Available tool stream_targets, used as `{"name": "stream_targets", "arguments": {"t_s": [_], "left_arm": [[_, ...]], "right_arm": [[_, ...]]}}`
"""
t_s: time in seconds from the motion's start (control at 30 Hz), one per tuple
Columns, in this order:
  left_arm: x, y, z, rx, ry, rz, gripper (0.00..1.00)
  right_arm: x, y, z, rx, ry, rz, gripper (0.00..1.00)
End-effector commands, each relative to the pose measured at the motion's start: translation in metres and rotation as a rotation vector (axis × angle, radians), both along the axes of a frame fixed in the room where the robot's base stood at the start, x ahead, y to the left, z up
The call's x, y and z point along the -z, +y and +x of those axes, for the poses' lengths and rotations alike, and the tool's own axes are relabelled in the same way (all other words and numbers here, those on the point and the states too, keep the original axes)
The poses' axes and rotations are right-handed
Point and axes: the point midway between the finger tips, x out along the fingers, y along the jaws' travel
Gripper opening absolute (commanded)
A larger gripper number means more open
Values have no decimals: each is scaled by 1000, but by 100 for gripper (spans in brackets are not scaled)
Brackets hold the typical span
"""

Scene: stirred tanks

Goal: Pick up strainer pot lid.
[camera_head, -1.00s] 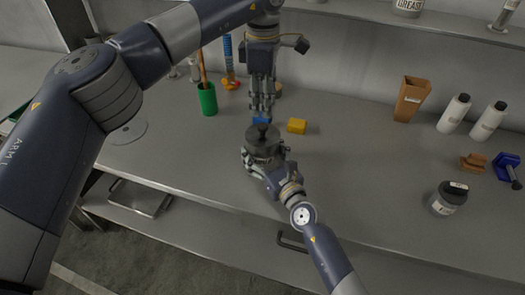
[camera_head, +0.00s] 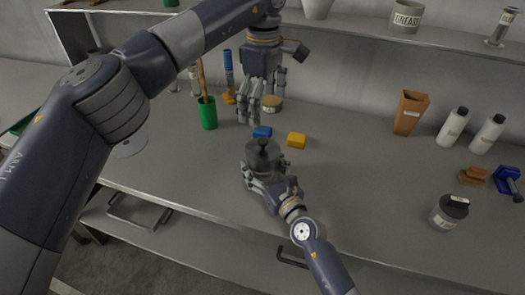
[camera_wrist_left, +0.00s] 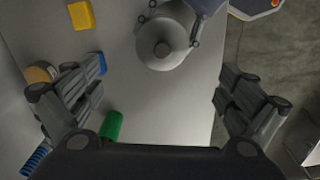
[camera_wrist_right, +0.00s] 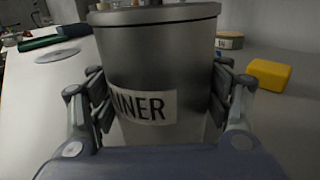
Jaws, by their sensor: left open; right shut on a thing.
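The strainer pot (camera_wrist_right: 143,75) is a grey metal pot with a partly hidden label reading "INER", standing upright at the table's middle. Its dark round lid (camera_head: 263,152) with a centre knob sits on top; the lid also shows from above in the left wrist view (camera_wrist_left: 163,46) and edge-on in the right wrist view (camera_wrist_right: 155,13). My right gripper (camera_head: 262,180) is shut around the pot's side, below the lid. My left gripper (camera_head: 262,108) is open and empty, fingers spread, above the table behind the pot and apart from the lid.
Blue block (camera_head: 262,132) and yellow block (camera_head: 297,139) lie behind the pot. Green cup (camera_head: 208,112) with a stick is at left. Brown container (camera_head: 410,112), white bottles (camera_head: 453,126) and a dark-lidded jar (camera_head: 450,211) stand right. A shelf (camera_head: 400,35) runs along the back.

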Motion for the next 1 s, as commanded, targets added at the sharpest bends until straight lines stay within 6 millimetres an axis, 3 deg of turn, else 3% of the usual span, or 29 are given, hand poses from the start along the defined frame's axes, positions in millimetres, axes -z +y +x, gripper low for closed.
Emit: {"name": "stream_targets", "arguments": {"t_s": [0.17, 0.5, 0.77, 1.0], "left_arm": [[-5, 0, 1, 104, 3, 1, 99], [48, 1, 1, 118, 4, 0, 99], [65, 2, 0, 118, 3, 1, 99], [98, 6, 0, 117, 5, 1, 99]], "right_arm": [[0, 0, 0, 0, 0, 0, 45], [0, 0, 0, 0, 0, 0, 45], [0, 0, 0, 0, 0, 0, 45], [0, 0, 0, 0, 0, 0, 45]]}}
